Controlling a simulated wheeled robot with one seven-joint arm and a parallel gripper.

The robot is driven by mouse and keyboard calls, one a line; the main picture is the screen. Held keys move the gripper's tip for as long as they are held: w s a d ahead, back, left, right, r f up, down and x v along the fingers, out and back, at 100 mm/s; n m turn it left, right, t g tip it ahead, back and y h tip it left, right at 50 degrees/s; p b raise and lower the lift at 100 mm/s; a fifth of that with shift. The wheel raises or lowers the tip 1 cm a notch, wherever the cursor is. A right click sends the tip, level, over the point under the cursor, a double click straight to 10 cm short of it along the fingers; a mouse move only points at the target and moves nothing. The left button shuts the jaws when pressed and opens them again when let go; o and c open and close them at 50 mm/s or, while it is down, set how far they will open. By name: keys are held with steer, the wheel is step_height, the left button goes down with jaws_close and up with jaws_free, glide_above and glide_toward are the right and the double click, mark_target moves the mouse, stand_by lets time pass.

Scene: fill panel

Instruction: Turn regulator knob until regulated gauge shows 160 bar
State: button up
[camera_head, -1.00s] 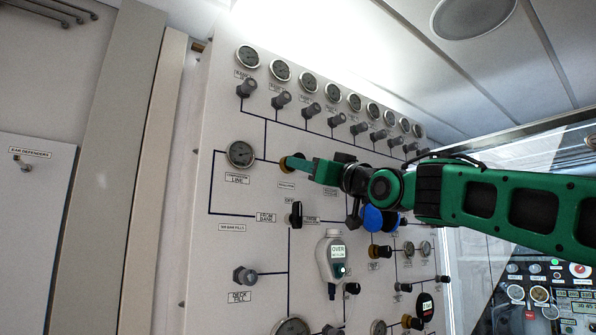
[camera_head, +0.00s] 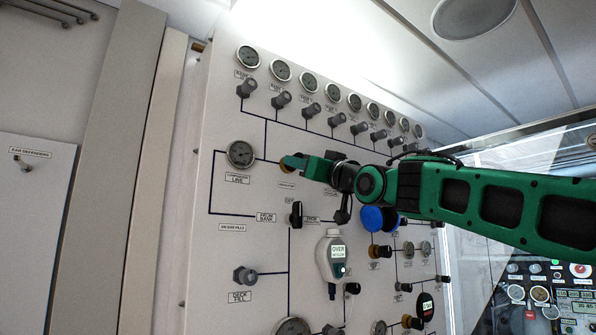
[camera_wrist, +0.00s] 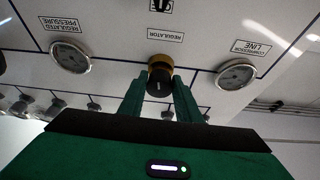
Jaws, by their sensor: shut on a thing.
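In the head view my gripper (camera_head: 295,163) reaches the panel from the right and mostly covers the knob. The regulated pressure gauge (camera_wrist: 70,57) is left of the knob in the wrist view; its needle is too small to read. In the head view my arm hides this gauge.
The compressor line gauge (camera_head: 241,154) is close left of my gripper. A row of small gauges and grey valves (camera_head: 308,110) runs above. A black-handled valve (camera_head: 296,213) and a white hanging device (camera_head: 330,258) are below my arm.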

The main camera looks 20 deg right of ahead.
steer(key=shift+m, duration=0.3)
steer(key=o, duration=1)
steer(key=shift+s, duration=0.1)
steer(key=v, duration=1)
steer(key=shift+s+f, duration=0.15)
steer(key=shift+f, duration=0.1)
stand_by(0.8)
